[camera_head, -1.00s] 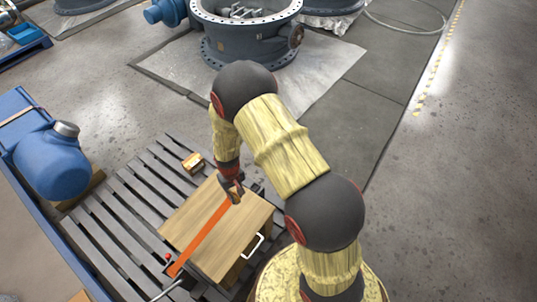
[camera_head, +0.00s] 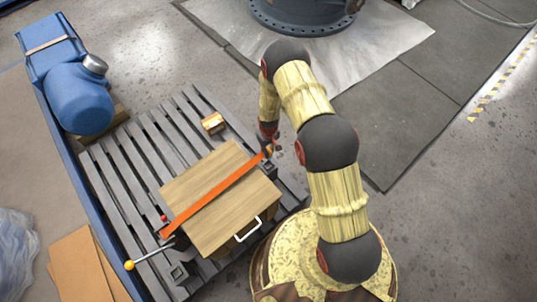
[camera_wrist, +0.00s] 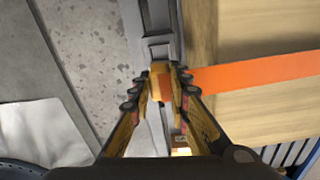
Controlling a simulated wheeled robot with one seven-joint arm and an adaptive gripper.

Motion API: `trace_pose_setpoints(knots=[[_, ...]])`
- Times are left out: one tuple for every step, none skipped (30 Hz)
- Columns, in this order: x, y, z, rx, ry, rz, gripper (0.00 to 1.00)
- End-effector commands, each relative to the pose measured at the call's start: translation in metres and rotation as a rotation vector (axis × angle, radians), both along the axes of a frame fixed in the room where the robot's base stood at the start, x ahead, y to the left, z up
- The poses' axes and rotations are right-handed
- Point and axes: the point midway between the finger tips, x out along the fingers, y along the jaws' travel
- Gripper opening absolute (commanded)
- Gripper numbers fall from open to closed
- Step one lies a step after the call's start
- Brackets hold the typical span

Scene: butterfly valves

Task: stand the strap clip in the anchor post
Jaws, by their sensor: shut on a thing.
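My gripper (camera_wrist: 160,78) is shut on the strap clip (camera_wrist: 161,88), a small orange-yellow piece between the fingertips in the wrist view. The orange strap (camera_head: 215,194) runs from the clip across the top of the wooden box (camera_head: 205,183). In the head view my gripper (camera_head: 268,146) is at the box's far right edge, and the clip is mostly hidden there. A grey bracket-like part with a recess (camera_wrist: 158,47), perhaps the anchor post, lies just beyond the fingertips in the wrist view. I cannot tell whether the clip touches it.
The box, with a white handle (camera_head: 248,230), stands on a grey slatted pallet (camera_head: 125,175). A lever with a yellow knob (camera_head: 129,265) sticks out at the strap's near end. A small orange-brown block (camera_head: 213,123) lies on the pallet. A blue motor (camera_head: 75,95) stands at left.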

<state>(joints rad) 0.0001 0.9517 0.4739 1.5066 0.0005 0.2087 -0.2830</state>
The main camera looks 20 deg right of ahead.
Motion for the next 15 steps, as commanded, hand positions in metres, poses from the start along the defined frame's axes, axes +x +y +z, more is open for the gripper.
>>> trace_pose_setpoints(knots=[[0.001,0.0,-0.012,0.0,0.001,0.012,0.0],[0.002,0.0,-0.016,0.0,0.001,0.018,0.0],[0.003,0.0,-0.021,0.0,0.0,0.024,0.0],[0.003,0.0,-0.024,0.0,0.0,0.028,0.0],[0.004,0.0,-0.026,0.0,-0.001,0.032,0.0],[0.004,0.0,-0.029,0.0,-0.002,0.036,0.0],[0.004,0.0,-0.03,0.0,-0.002,0.039,0.0],[0.004,0.0,-0.031,0.0,-0.002,0.04,0.0],[0.004,0.0,-0.033,0.0,-0.002,0.041,0.0],[0.004,0.0,-0.033,0.0,-0.002,0.041,0.0],[0.004,0.0,-0.034,0.0,-0.002,0.042,0.0],[0.004,0.0,-0.035,0.0,-0.002,0.041,0.0],[0.004,0.0,-0.036,0.0,-0.002,0.041,0.0],[0.004,0.0,-0.038,0.0,-0.002,0.041,0.0],[0.004,0.0,-0.04,0.0,-0.002,0.041,0.0]])
